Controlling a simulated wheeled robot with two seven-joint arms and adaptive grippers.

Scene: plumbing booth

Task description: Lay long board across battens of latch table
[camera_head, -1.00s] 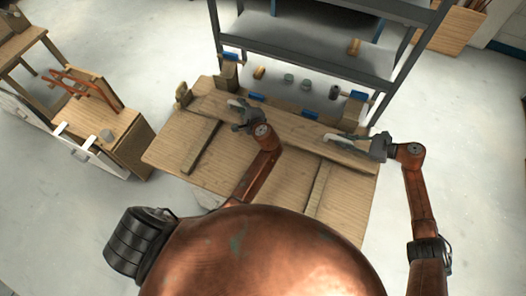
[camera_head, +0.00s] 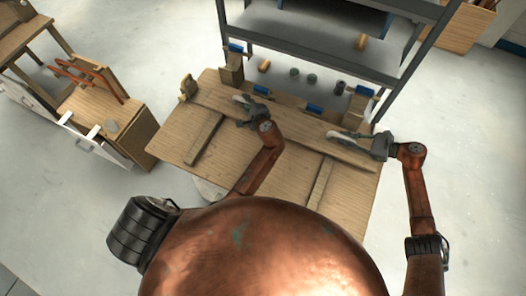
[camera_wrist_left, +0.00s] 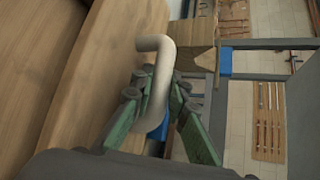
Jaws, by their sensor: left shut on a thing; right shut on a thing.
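The long board (camera_head: 292,127) lies along the far part of the latch table (camera_head: 262,178), across the far ends of two battens, the left batten (camera_head: 203,138) and the right batten (camera_head: 320,183). I cannot tell whether it touches them. It has two pale bent handles. My left gripper (camera_head: 243,106) is shut on the left handle, and the left wrist view shows its green fingers around this pale handle (camera_wrist_left: 155,68) beside the board (camera_wrist_left: 105,65). My right gripper (camera_head: 362,141) is shut on the right handle (camera_head: 345,135), near the board's right end.
A grey metal shelf rack (camera_head: 322,62) stands behind the table. Wooden posts and blue latch parts (camera_head: 314,109) line the table's far edge. A wooden bench with orange clamps (camera_head: 88,80) stands at the left.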

